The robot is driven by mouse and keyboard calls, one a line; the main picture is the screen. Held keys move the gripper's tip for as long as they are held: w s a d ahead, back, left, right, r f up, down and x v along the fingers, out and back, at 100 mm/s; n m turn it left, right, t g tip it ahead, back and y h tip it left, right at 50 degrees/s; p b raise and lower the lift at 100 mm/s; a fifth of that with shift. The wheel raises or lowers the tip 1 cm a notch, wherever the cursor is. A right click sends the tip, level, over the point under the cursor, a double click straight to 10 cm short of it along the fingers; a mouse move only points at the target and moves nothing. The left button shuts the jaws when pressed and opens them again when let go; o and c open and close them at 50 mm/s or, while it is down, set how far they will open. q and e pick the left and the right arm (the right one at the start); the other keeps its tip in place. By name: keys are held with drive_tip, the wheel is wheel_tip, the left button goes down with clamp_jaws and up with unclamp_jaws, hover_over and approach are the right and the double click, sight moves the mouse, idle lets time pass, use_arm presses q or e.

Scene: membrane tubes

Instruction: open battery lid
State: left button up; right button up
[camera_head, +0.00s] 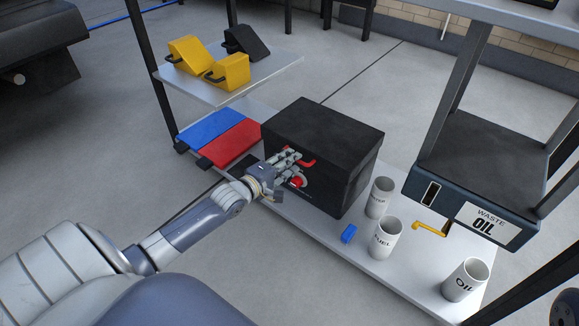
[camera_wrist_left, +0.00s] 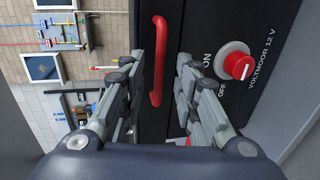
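The battery is a black box (camera_head: 325,115) with a closed top, standing on the lower shelf in the head view. Its front bears a red handle (camera_head: 308,163) and a round red knob (camera_head: 298,182). My left gripper (camera_head: 288,164) is at this front, by the handle. In the left wrist view its fingers (camera_wrist_left: 160,72) are spread, with the red handle (camera_wrist_left: 158,35) between them; I cannot tell whether they touch it. The red knob (camera_wrist_left: 238,66), with ON and OFF marks, is right of the fingers. My right gripper is not in view.
White cups (camera_head: 387,238) and a small blue block (camera_head: 348,234) stand right of the box. A dark waste oil container (camera_head: 480,165) is at the right. Blue and red flat pieces (camera_head: 210,125) lie left of the box. Yellow wedges (camera_head: 228,73) are on a higher shelf.

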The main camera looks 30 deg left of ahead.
use_arm(q)
drive_tip(key=shift+w, duration=0.3)
drive_tip(key=shift+c, duration=0.6)
clamp_jaws()
